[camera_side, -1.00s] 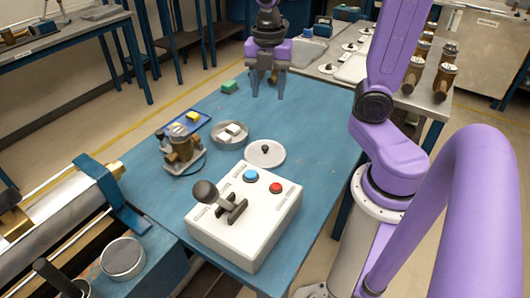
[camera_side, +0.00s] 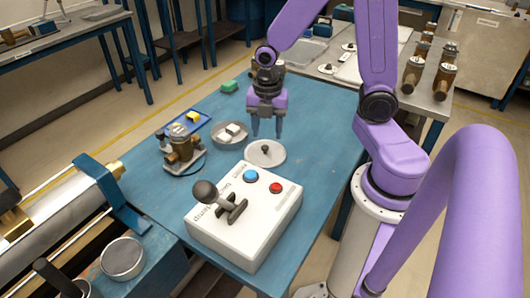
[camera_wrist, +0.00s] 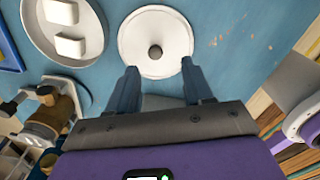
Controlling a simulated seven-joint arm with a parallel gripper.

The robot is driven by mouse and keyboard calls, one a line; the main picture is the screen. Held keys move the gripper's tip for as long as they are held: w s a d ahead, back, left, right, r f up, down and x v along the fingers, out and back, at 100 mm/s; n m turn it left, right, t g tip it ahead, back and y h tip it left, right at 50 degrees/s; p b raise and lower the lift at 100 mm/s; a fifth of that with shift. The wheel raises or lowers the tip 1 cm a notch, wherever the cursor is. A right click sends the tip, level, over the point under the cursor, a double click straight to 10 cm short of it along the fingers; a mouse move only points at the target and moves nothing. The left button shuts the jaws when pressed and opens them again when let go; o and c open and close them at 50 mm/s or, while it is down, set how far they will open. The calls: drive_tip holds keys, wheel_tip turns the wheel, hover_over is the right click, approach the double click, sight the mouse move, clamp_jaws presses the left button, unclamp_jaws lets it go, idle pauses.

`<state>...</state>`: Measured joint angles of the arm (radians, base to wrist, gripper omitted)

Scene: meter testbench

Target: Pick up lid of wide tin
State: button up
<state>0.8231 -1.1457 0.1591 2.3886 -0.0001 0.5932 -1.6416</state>
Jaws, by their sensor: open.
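The lid (camera_side: 258,155) is a flat, light grey disc with a small dark knob in the middle, lying on the blue table. It also shows at the top of the wrist view (camera_wrist: 137,34). The wide tin (camera_side: 219,139) is a shallow round grey dish beside the lid, with white blocks in it; it also shows at the upper left of the wrist view (camera_wrist: 39,45). My gripper (camera_side: 267,136) is open and empty above the table, its fingers pointing down near the lid. In the wrist view the fingertips (camera_wrist: 159,65) sit on either side below the knob, not around it.
A white control box (camera_side: 245,225) with a lever and blue and red buttons stands in front of the lid. The table right of the lid is clear.

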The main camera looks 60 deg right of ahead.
sight(265, 146)
drive_tip(key=shift+w+f, duration=0.2)
drive_tip(key=shift+f, duration=1.1)
drive_tip(key=shift+w+f, duration=0.15)
drive_tip(key=shift+f, duration=1.15)
drive_tip(key=shift+c, duration=0.3)
clamp_jaws()
